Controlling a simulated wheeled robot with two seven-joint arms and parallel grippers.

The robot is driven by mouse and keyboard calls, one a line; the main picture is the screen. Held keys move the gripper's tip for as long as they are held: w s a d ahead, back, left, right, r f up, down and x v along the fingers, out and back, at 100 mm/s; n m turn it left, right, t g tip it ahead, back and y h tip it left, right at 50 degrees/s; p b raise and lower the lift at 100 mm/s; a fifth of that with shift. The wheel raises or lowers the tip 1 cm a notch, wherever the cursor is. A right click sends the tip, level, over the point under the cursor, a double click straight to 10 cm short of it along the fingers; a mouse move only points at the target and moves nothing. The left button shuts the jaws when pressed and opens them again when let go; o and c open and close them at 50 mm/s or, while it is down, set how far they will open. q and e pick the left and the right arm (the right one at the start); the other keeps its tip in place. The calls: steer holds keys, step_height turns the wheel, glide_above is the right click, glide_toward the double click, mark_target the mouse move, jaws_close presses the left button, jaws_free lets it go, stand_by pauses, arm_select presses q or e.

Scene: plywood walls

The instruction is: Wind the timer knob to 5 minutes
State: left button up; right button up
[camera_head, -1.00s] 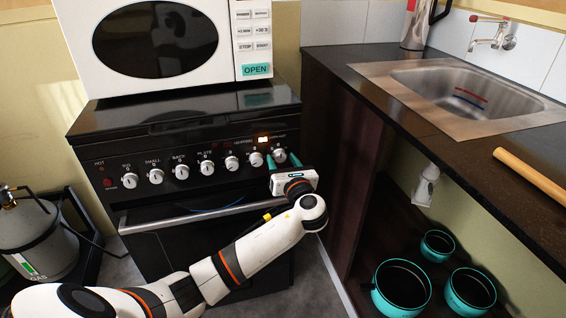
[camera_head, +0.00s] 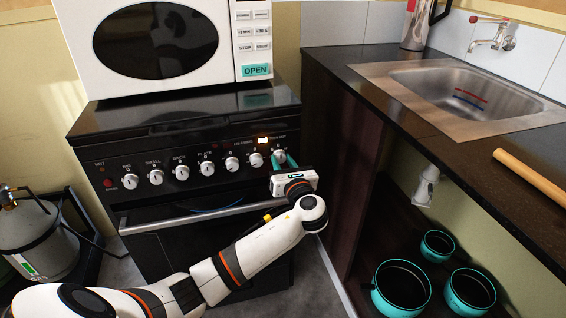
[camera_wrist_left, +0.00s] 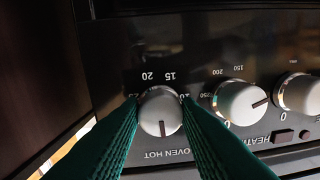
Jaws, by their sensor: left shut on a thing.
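The timer knob (camera_head: 279,156) is the rightmost round white knob on the black stove panel. In the left wrist view the knob (camera_wrist_left: 160,112) has a dark pointer line towards the bottom of the picture, away from the 15 and 20 marks at the top. My left gripper (camera_head: 283,161) is at this knob, with one teal finger on each side, shut on it. In the left wrist view the fingers partly cover the 10 and 25 marks. The 5 mark is hidden. My right gripper is not in view.
Several other white knobs, such as the neighbouring one (camera_head: 256,160), line the panel to the left. The oven handle (camera_head: 185,217) runs below. A dark cabinet side (camera_head: 345,165) stands close on the right. A microwave (camera_head: 165,45) sits on the stove.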

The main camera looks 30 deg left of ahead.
arm_select(q)
steer(key=n+p, duration=0.2)
steer(key=n, duration=0.2)
steer(key=shift+r+n+p, duration=0.1)
steer(key=shift+n+p, duration=0.25)
steer(key=shift+n, duration=1.15)
steer(key=shift+n+h, duration=0.3)
steer(key=shift+n, duration=0.3)
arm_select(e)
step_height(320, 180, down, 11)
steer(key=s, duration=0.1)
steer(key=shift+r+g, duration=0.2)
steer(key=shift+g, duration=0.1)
arm_select(q)
steer(key=o, duration=1)
steer(key=shift+c, duration=0.2)
steer(key=shift+d, duration=0.15)
